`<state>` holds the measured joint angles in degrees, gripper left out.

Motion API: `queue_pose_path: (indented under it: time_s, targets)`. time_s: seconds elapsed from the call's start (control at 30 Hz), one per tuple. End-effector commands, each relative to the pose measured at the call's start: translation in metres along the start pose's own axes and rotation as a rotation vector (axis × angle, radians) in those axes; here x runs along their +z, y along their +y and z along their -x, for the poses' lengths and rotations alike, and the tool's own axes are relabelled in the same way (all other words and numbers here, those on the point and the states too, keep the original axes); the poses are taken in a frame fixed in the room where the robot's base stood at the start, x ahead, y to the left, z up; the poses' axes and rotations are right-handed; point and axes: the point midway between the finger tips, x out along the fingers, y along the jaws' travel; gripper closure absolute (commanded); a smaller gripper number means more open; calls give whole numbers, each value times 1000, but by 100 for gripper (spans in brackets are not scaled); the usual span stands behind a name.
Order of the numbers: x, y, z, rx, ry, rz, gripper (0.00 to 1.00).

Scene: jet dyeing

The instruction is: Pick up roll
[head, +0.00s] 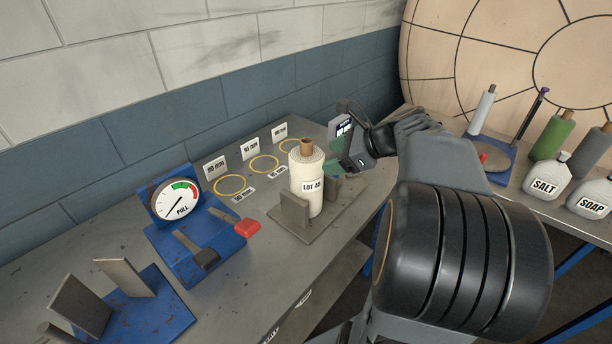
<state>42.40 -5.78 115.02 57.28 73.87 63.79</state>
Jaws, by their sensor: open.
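A white roll (306,182) with a brown core and a "LOT" label stands upright in a grey stand (329,221) on the bench. Metal plates of the stand rise on both sides of its lower part. My gripper (343,152) is open, just right of the roll's upper part in the picture. Its jaws are seen partly edge-on, and I cannot tell whether one touches the roll. Nothing shows between them.
A blue pull gauge (177,199) with a red-tipped lever stands left of the roll. Yellow rings (230,185) with size cards lie behind it.

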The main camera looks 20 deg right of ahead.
Motion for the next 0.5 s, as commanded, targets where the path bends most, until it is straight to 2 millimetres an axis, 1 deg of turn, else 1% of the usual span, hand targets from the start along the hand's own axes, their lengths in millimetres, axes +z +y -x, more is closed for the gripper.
queue_pose_path:
  time_s: [0.03, 0.1, 0.17, 0.27, 0.5]
  targets:
    - [1, -16, 15, -38, -44, -94, 35]
    - [2, -30, 27, -71, -99, -190, 35]
    - [3, -38, 30, -87, -131, -244, 35]
    - [6, -46, 23, -99, -160, -288, 35]
    - [13, -51, -20, -97, -162, -292, 35]
